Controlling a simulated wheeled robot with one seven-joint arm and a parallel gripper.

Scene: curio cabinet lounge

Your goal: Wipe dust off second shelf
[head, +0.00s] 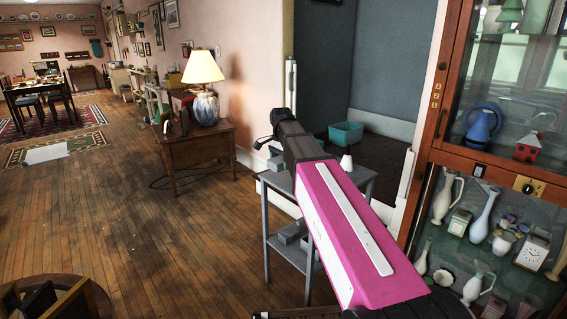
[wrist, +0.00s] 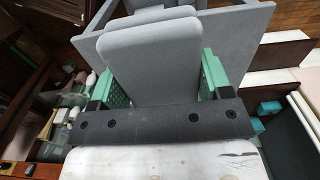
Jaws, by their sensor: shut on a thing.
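In the wrist view my gripper (wrist: 163,78) has its two green fingers shut on a flat grey block (wrist: 152,48) with rounded corners. I cannot tell whether the block touches the grey stand behind it. In the head view my pink arm crosses the middle, and my fingers and the block cannot be made out. The wooden cabinet (head: 442,95) stands at the right. Its upper part holds a blue jug (head: 482,124) and a red house-like piece (head: 529,147). Lower glass shelves hold pale vases (head: 484,213) and a white clock (head: 532,252). No dust can be made out.
A grey stand (head: 357,176), also in the wrist view (wrist: 240,22), is beside the cabinet, partly behind my arm. A lamp (head: 204,90) stands on a wooden side table (head: 196,147). The wood floor (head: 110,215) at left is mostly clear.

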